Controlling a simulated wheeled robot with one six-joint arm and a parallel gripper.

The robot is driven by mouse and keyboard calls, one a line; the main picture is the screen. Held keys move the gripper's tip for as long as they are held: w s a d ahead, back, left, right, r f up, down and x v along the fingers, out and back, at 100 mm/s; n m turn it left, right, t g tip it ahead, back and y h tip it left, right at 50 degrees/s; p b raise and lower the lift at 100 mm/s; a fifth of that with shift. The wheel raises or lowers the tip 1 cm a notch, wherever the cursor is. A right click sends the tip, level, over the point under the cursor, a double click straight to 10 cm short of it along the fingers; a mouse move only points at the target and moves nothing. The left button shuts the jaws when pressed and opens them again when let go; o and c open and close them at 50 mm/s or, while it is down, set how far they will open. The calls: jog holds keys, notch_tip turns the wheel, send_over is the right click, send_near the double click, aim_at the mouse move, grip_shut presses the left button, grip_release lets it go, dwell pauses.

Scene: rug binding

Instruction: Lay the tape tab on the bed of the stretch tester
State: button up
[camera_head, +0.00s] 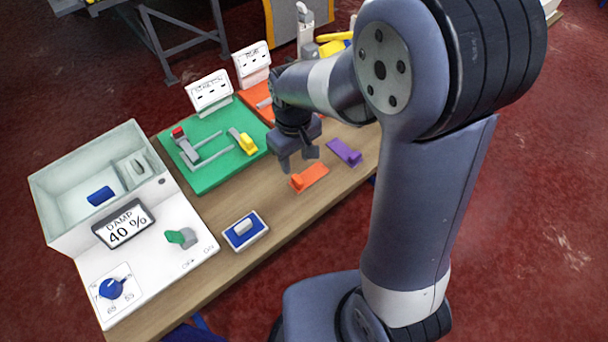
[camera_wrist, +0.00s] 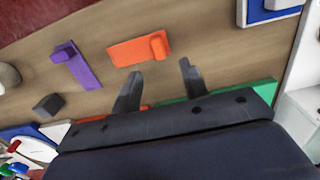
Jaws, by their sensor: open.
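An orange tab (camera_head: 309,177) with a raised block at one end lies flat on the wooden table; it also shows in the wrist view (camera_wrist: 130,52). A similar purple tab (camera_head: 345,152) lies beside it and also shows in the wrist view (camera_wrist: 77,67). I cannot tell which is the tape tab. My gripper (camera_head: 298,161) is open and empty, above the table near the orange tab; its fingers (camera_wrist: 160,72) point toward that tab but stand apart from it. The green board (camera_head: 214,172), with grey rails and a yellow clamp (camera_head: 246,142), appears to be the stretch tester; its sign (camera_head: 209,90) is hard to read.
A white damp box (camera_head: 195,222) reading 40 % stands at the left, with a green lever and blue knob. A blue pad with a white block (camera_head: 245,231) lies near the front edge. An orange board (camera_head: 257,105) is partly hidden behind my arm.

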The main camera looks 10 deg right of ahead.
aim_at(298, 179)
jog(key=shift+d+f+p, duration=0.15)
jog(key=shift+f+p, duration=0.3)
jog(key=shift+f, duration=3.35)
jog(key=shift+s, duration=0.1)
jog(key=shift+c, duration=0.3)
grip_shut()
